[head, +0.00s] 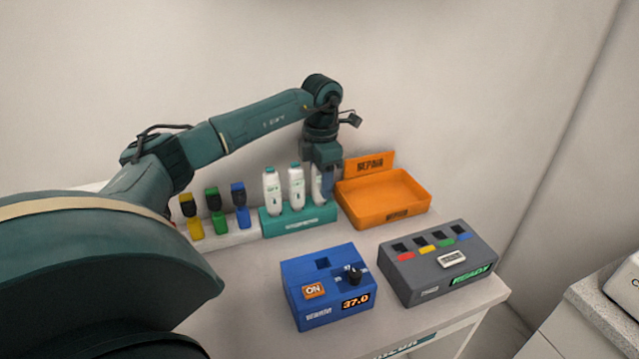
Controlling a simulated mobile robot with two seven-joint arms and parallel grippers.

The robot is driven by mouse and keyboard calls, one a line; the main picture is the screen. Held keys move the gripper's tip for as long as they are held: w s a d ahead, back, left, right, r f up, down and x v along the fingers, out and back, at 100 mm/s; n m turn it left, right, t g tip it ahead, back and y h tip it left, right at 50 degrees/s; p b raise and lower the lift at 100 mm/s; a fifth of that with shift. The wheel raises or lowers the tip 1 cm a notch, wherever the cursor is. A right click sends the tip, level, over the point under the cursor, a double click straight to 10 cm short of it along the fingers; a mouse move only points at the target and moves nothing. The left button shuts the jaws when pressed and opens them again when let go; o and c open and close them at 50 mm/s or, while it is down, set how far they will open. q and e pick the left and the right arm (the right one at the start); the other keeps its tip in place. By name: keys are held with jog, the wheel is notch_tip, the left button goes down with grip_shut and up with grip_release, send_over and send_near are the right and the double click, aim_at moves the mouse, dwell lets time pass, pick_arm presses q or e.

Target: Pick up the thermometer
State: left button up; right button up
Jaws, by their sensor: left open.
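Three white thermometers stand upright in a teal rack (300,224) on the table. The left thermometer (271,192) and the middle thermometer (296,187) are clear of my gripper. The right thermometer (317,187) is partly hidden by my left gripper (323,180), which points down at it from above. The fingers are open around or beside its upper part; I cannot tell whether they touch it. My right gripper is not in view.
An orange tray (419,207) stands right of the rack. A blue box (338,316) showing 37.0 and a grey box (400,272) with coloured slots stand in front. Yellow, green (217,222) and blue items stand left of the rack. A wall rises behind.

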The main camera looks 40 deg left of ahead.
pick_arm(q)
jog(key=shift+f, duration=0.1)
jog(key=shift+c, duration=0.2)
jog(key=shift+c, duration=0.8)
grip_shut()
